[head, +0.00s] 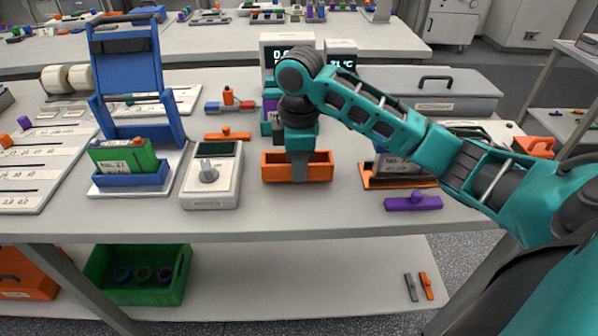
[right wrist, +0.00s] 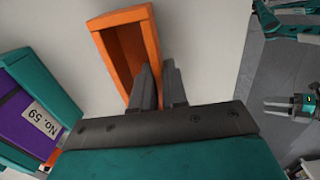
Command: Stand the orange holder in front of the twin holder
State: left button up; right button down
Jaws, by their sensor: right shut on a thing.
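The orange holder (head: 271,168) is a long, open-topped box near the front middle of the table. My right gripper (head: 299,172) reaches down from above and is shut on its wall. The right wrist view shows the holder (right wrist: 101,30) at the fingers (right wrist: 161,90), with its inside empty. I cannot tell whether its base touches the table. A teal holder with a purple block (right wrist: 22,122) marked No. 59 stands behind it, apart; it may be the twin holder. In the head view my arm partly hides it. My left gripper (right wrist: 285,104) shows small in the right wrist view, its jaws unclear.
A white meter (head: 210,190) and a blue holder (head: 130,179) with a green block stand to the left. An orange-based holder (head: 372,182) and a purple piece (head: 413,203) lie to the right. The table's front strip is mostly clear.

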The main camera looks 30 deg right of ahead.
jog(key=shift+f, duration=0.55)
jog(key=c, duration=1.5)
grip_release()
jog(key=shift+f, duration=0.1)
jog(key=shift+c, duration=0.2)
jog(key=o, duration=0.4)
notch_tip(320, 180, up, 12)
jog(key=p, duration=0.4)
